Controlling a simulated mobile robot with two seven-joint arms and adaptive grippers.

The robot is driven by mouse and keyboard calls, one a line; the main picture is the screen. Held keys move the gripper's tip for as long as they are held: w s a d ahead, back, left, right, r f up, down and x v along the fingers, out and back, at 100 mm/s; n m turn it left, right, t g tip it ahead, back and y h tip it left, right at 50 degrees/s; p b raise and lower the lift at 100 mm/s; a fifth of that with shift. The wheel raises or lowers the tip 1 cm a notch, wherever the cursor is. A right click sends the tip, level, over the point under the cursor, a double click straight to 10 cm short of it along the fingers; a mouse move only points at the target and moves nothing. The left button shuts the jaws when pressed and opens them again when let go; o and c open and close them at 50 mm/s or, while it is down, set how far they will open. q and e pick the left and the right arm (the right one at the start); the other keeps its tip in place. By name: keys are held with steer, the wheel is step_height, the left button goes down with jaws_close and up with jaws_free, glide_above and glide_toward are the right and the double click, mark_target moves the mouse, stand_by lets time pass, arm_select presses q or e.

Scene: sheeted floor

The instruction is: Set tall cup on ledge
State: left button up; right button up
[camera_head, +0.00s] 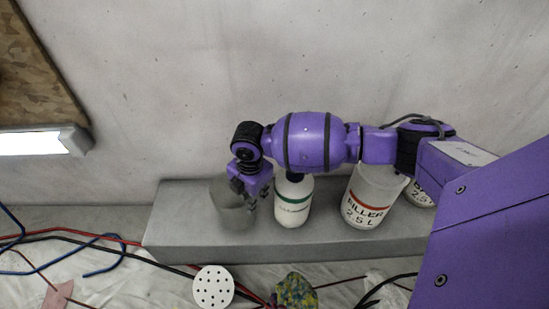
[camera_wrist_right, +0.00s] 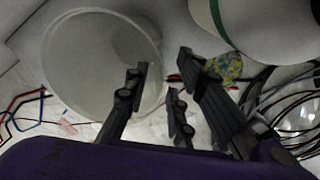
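The tall cup (camera_head: 232,215) is a grey, translucent, open-topped vessel. It is at the left end of the grey ledge (camera_head: 174,222) and looks upright; I cannot tell whether its base touches the surface. My right gripper (camera_head: 252,192) is at the cup's upper right side. In the right wrist view the cup (camera_wrist_right: 75,62) shows its round mouth. One finger of the right gripper (camera_wrist_right: 164,80) overlaps the mouth and the others are outside the rim, with a gap between them. My left gripper is not in view.
A white bottle (camera_head: 292,205) with a green band stands just right of the cup. A "FILLER 2.5 L" tub (camera_head: 366,200) and another container (camera_head: 420,194) stand further right. Cables, a white perforated disc (camera_head: 213,287) and a colourful rag (camera_head: 296,291) lie on the sheeted floor.

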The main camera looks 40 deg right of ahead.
step_height(320, 180, up, 12)
steer(key=p, duration=0.4)
steer(key=shift+s+p, duration=0.25)
steer(key=shift+p, duration=0.15)
steer(key=shift+r, duration=0.1)
